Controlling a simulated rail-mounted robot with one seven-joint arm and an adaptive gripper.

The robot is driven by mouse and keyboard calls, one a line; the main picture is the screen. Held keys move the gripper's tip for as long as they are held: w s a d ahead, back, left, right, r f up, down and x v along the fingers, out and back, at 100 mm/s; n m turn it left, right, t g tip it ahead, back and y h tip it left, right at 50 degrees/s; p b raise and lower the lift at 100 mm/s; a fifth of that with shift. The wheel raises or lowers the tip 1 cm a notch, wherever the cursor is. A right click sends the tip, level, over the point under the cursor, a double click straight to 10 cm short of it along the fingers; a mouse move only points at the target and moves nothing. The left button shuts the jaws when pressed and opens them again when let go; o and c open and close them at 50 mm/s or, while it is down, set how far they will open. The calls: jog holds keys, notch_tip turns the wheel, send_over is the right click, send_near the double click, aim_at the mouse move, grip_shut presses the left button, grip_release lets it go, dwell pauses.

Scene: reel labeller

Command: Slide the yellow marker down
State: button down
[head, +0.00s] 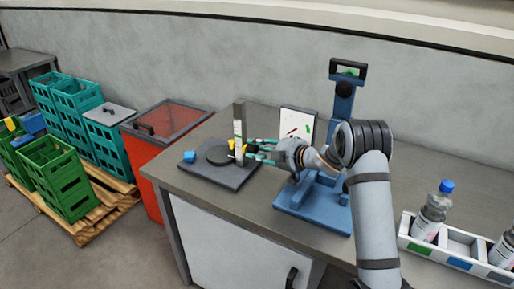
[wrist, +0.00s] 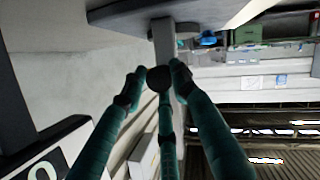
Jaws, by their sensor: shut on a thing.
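The yellow marker (head: 244,148) sits on an upright grey post (head: 239,113) with a pale scale, a little above the dark base plate (head: 213,179). My gripper (head: 250,150) reaches in from the right, its teal fingers closed at the marker. The marker's yellow is hidden there behind the fingertips. The fingers also cover part of it in the head view.
A blue stand (head: 313,205) and a white board (head: 297,123) are close to my arm. A bottle tray (head: 457,243) is at the right. The front left bench top is clear.

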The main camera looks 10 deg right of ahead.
jog(key=f, duration=0.2)
jog(key=f+b, duration=0.1)
jog(key=shift+s+a+f, duration=0.15)
jog(key=shift+a+f, duration=0.25)
jog(key=shift+s+r, duration=0.1)
jog(key=c, duration=1.8)
grip_release()
jog(key=o, duration=0.4)
jog(key=shift+d+r, duration=0.1)
jog(key=shift+r, duration=0.05)
